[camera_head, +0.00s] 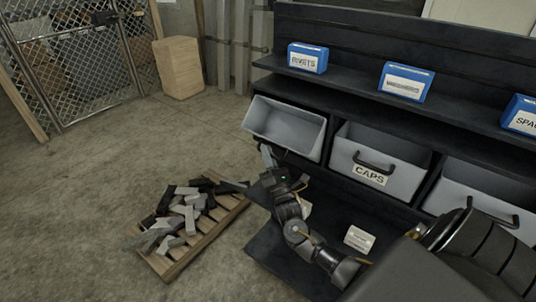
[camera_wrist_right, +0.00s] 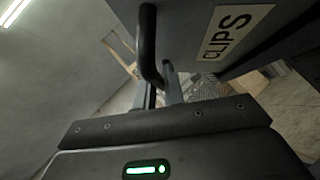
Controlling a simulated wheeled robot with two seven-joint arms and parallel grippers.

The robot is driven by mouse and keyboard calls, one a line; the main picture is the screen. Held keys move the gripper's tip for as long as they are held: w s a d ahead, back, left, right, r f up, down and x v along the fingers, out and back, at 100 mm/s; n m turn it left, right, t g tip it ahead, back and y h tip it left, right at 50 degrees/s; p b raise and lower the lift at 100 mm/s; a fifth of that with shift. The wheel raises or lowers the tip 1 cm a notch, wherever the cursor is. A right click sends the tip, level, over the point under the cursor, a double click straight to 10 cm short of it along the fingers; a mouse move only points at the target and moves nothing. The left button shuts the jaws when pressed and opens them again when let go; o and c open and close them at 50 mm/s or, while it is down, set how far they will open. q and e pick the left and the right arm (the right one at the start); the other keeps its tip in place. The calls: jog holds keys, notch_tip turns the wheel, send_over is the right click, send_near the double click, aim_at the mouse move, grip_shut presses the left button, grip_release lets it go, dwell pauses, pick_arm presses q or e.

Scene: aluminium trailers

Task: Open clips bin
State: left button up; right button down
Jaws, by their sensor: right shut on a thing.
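The clips bin (camera_head: 285,128) is a grey bin at the left end of the shelf row in the head view. It is tilted outward, its open top and bare inside showing. Its front, with the label CLIPS (camera_wrist_right: 233,32), fills the top right of the right wrist view. The bin's black handle (camera_wrist_right: 148,42) runs down to the fingers there. My right gripper (camera_head: 268,158) is at the bin's lower front in the head view, shut on the handle; it also shows in the wrist view (camera_wrist_right: 163,88). My left gripper is not in view.
The caps bin (camera_head: 390,165) and another grey bin (camera_head: 480,195) stand to the right. Blue boxes, one marked RIVETS (camera_head: 307,58), sit on the shelf above. A wooden pallet (camera_head: 205,235) with metal pieces lies on the floor at left. Open floor surrounds it.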

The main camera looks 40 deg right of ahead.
jog(key=c, duration=1.5)
grip_release()
